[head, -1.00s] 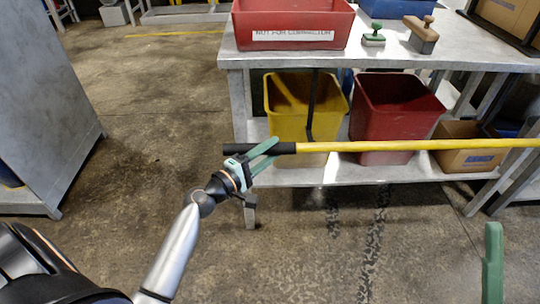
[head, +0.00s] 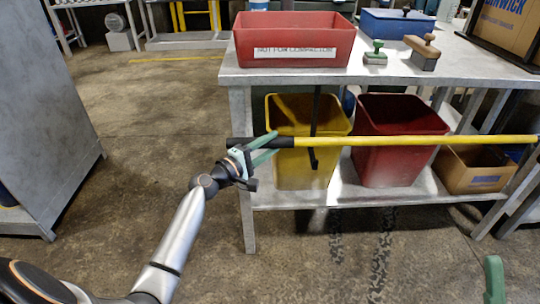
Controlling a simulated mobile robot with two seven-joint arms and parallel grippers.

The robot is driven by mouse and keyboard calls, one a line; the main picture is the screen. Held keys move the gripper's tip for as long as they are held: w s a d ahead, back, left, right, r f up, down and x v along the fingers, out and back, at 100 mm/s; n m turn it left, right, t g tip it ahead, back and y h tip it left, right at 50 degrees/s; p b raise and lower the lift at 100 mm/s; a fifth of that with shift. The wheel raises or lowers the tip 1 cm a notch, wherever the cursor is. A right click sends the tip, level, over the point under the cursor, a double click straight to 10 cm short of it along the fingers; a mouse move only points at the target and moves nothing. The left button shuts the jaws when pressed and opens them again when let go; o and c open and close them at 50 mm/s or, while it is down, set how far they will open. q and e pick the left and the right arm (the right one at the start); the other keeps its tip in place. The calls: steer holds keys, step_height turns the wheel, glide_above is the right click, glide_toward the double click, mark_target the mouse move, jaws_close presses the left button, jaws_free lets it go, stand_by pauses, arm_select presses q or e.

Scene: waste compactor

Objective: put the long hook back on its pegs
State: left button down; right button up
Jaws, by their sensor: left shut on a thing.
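The long hook shows as a yellow pole (head: 420,140) with a black grip at its left end. It lies nearly level across the picture, in front of the bins, and its far end runs out of the right edge. My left gripper (head: 274,143) is shut on the pole's black grip, with its green fingers across it. A green finger of my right gripper (head: 494,280) shows at the lower right; the rest of it is out of view. The hook's tip and the pegs are not seen.
A grey cabinet (head: 40,110) stands left; floor between is clear.

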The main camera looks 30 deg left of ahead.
arm_select(q)
steer(key=shift+w+a+f+b, duration=0.2)
steer(key=shift+w+a+b, duration=0.05)
steer(key=shift+w+b, duration=0.1)
steer(key=shift+s+f+b, duration=0.1)
steer(key=shift+f+b, duration=1.8)
steer(key=shift+c, duration=2.1)
jaws_free()
steer(key=shift+o, duration=0.3)
steer(key=shift+d+f, duration=0.1)
steer(key=shift+f, duration=0.2)
steer(key=p+v, duration=0.2)
steer(key=v, duration=1)
steer(key=shift+s+r, duration=0.25)
